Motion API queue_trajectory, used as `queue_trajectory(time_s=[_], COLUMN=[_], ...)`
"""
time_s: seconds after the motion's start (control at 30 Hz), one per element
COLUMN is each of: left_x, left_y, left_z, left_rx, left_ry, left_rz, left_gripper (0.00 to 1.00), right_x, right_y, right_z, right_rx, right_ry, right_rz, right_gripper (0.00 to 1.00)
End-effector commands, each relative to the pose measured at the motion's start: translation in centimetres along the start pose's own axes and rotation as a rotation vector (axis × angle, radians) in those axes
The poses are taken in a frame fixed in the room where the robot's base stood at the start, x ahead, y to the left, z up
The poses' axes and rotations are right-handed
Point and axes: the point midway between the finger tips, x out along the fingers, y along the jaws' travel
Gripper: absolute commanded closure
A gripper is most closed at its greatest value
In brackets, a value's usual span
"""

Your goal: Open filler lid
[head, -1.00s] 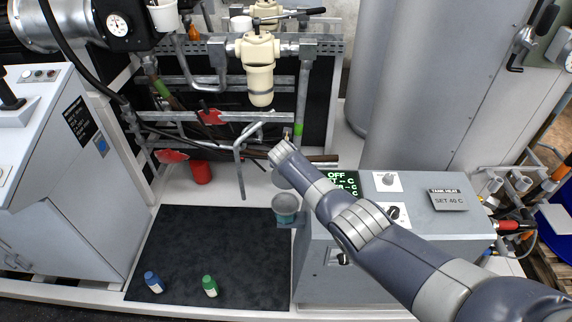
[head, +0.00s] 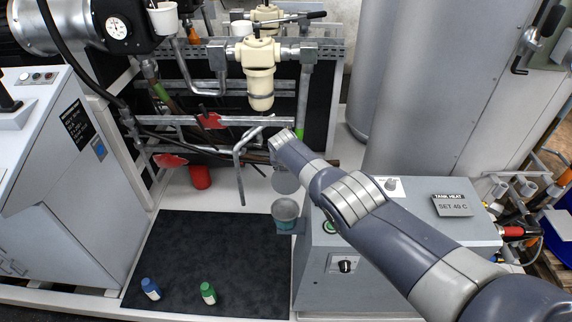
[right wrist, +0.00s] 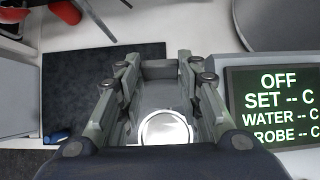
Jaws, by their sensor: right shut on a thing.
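The filler is a small teal cup (head: 285,209) with an open grey top, on the left side of the grey tank heat cabinet (head: 318,285). A round grey disc, the filler lid (head: 285,181), stands tilted up just above the cup's back edge. My right arm reaches over the cabinet, and its hand ends just above the lid. In the right wrist view my right gripper (right wrist: 157,70) is shut on a grey block between its fingertips, apparently part of the lid. A bright round surface shows below it. My left gripper is not in view.
A bent grey pipe (head: 239,165) rises left of the lid. The control display (right wrist: 275,104) lies right of the gripper. The mat's middle is clear.

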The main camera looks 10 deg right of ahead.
Motion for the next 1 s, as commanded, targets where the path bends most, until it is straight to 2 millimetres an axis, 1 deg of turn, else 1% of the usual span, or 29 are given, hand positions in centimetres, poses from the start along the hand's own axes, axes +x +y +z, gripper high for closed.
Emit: queue_trajectory(time_s=[0.03,0.3,0.33,0.4,0.73,1.0], left_x=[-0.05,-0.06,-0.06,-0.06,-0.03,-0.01], left_y=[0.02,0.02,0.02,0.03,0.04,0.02], left_z=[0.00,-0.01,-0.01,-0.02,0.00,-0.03], left_rx=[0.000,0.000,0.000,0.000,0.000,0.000], left_ry=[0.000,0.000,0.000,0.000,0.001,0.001], left_rz=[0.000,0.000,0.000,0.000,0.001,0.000], left_gripper=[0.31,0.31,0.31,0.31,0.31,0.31], right_x=[-0.50,-0.52,-0.52,-0.49,-0.26,-0.58], right_y=[0.11,0.10,0.09,0.08,0.08,0.02], right_z=[1.31,1.36,1.36,1.25,0.65,0.72], right_rx=[0.000,0.000,0.000,0.000,0.001,0.003], right_ry=[-0.024,-0.025,-0.025,-0.023,-0.011,-0.011], right_rz=[0.005,0.005,0.005,0.004,0.003,0.002], right_gripper=[1.00,1.00,0.60,0.47,0.47,0.47])
